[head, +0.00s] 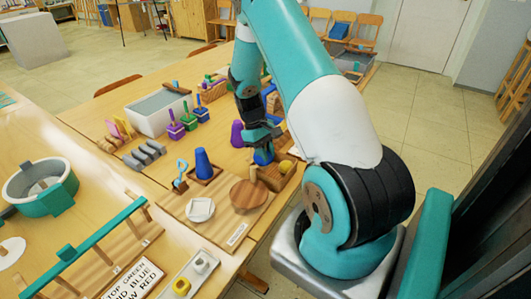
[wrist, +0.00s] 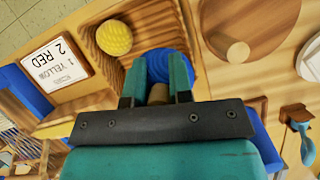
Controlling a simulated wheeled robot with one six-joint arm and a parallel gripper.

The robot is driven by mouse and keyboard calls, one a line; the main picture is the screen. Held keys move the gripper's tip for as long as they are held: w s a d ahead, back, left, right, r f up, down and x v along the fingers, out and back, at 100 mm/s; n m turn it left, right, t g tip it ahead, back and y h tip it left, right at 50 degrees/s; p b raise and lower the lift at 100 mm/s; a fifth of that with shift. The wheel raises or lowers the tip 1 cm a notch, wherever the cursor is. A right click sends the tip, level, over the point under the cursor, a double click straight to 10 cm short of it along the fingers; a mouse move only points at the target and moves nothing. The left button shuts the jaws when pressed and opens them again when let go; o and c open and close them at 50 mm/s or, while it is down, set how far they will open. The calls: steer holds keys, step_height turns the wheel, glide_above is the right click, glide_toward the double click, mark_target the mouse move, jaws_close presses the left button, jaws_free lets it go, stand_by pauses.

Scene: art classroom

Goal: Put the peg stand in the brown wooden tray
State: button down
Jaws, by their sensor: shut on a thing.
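The peg stand, as far as I can tell, is the thing with a tan peg and a round blue part (wrist: 168,65); the blue part also shows in the head view (head: 263,157). My gripper (wrist: 156,92) is shut on its tan peg; in the head view my gripper (head: 262,143) points down. The brown wooden tray (head: 271,180) is directly below; in the wrist view the tray (wrist: 110,72) holds a ribbed yellow ball (wrist: 113,37). The blue part is over or inside the tray beside the ball; I cannot tell if it touches the bottom.
A round wooden board with an upright peg (wrist: 238,52) lies next to the tray. A blue cone (head: 203,164) stands left of it, a white dish (head: 200,210) in front. A purple piece (head: 237,134) is behind. A card (wrist: 57,64) lies near the tray.

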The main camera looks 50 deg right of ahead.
mark_target(266, 164)
steer(key=shift+f, duration=0.15)
steer(key=shift+f+b, duration=0.65)
steer(key=shift+f, duration=0.4)
steer(key=shift+f+b, duration=0.3)
steer(key=shift+f, duration=0.6)
stand_by(0.8)
stand_by(0.3)
steer(key=c, duration=0.9)
jaws_free()
steer(key=shift+c, duration=0.2)
